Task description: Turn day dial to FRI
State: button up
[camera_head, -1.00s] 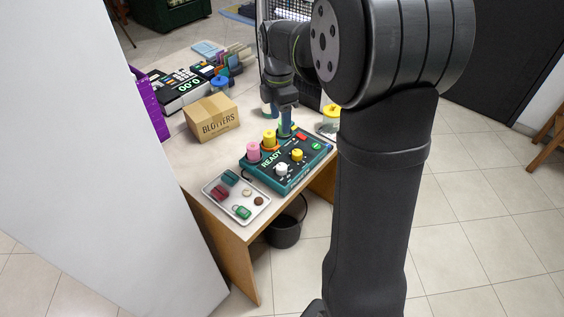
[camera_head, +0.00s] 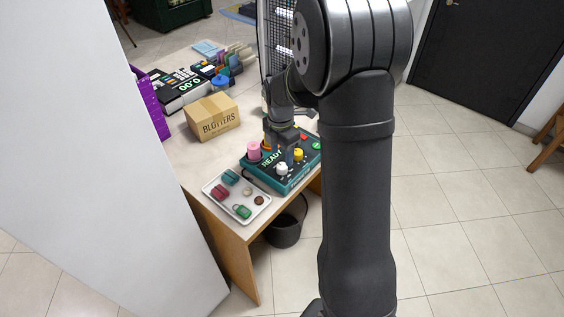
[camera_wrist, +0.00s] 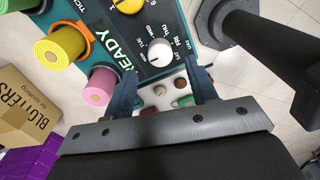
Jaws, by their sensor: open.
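The teal control box (camera_head: 283,182) marked READY sits at the table's front edge. Its white day dial (camera_head: 282,168) shows in the wrist view as a white knob (camera_wrist: 159,51) ringed by day labels, with WED, THU, FRI and SAT readable. A small dark mark shows on the knob's lower left side; which day it indicates is hard to tell. My gripper (camera_head: 286,153) is over the box, just behind the white dial in the head view. In the wrist view my gripper (camera_wrist: 160,68) is open and empty, its fingers either side of the dial's line, apart from the knob.
A yellow knob (camera_wrist: 128,3) is beside the white one. Pink (camera_wrist: 100,88) and yellow (camera_wrist: 66,40) rolls stand along the box. A tray (camera_head: 228,209) of small items lies in front, near the dial. The BLOTTERS carton (camera_head: 211,119) stands behind left.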

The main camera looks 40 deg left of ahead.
aim_at(282, 165)
jog(key=shift+f, duration=2.3)
jog(key=shift+c, duration=0.2)
jog(key=c, duration=0.9)
